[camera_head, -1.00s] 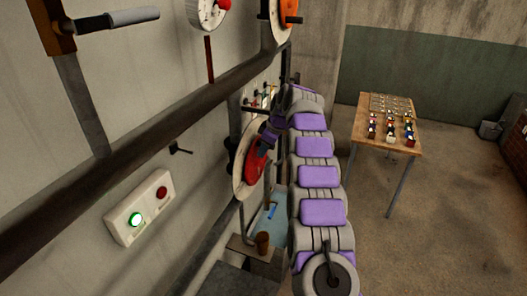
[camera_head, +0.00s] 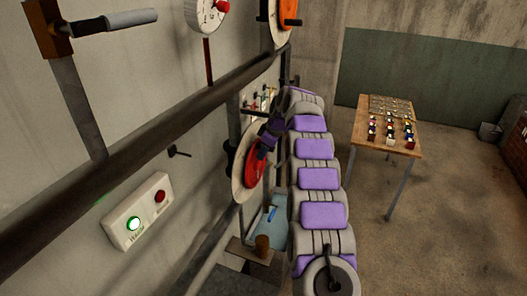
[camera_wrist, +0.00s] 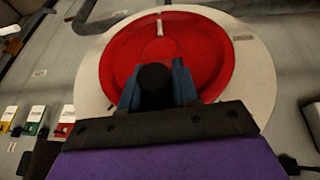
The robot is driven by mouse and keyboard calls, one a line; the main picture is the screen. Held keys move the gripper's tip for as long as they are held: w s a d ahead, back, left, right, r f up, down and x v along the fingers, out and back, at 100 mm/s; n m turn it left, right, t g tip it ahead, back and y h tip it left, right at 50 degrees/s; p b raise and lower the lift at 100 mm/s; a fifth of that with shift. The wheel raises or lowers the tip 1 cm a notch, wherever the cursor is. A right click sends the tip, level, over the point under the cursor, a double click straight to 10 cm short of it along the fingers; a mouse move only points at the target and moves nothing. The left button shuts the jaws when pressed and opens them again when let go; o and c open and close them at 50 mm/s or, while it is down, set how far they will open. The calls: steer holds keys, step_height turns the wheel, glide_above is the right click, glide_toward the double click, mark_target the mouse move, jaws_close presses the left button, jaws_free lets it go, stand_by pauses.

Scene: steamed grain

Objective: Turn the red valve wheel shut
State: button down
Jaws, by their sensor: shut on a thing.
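The red valve wheel (camera_head: 256,164) is on the left wall, in front of a round pale plate (camera_head: 238,177). In the wrist view the red wheel (camera_wrist: 199,43) fills the upper middle, with a pale mark near its top, and the pale plate (camera_wrist: 258,75) rings it. My gripper (camera_head: 263,148) is at the wheel's face. In the wrist view my gripper (camera_wrist: 157,80) has its two blue-grey fingers on either side of a dark round knob (camera_wrist: 154,77) on the wheel, shut on it. The knob's lower part is hidden by the gripper.
A panel with a lit green button and a red button (camera_head: 139,211) is on the near wall. A dark pipe (camera_head: 150,140) runs along the wall. A wooden table (camera_head: 375,140) with small items stands at right. Open floor lies between.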

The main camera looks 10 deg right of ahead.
steer(key=shift+r, duration=0.1)
steer(key=c, duration=0.9)
jaws_free()
steer(key=shift+d, duration=0.1)
steer(key=p+v, duration=0.5)
steer(key=v, duration=1.2)
steer(key=shift+w+d+r, duration=0.1)
steer(key=shift+w+d, duration=0.05)
steer(key=shift+d, duration=0.05)
steer(key=shift+c, duration=0.5)
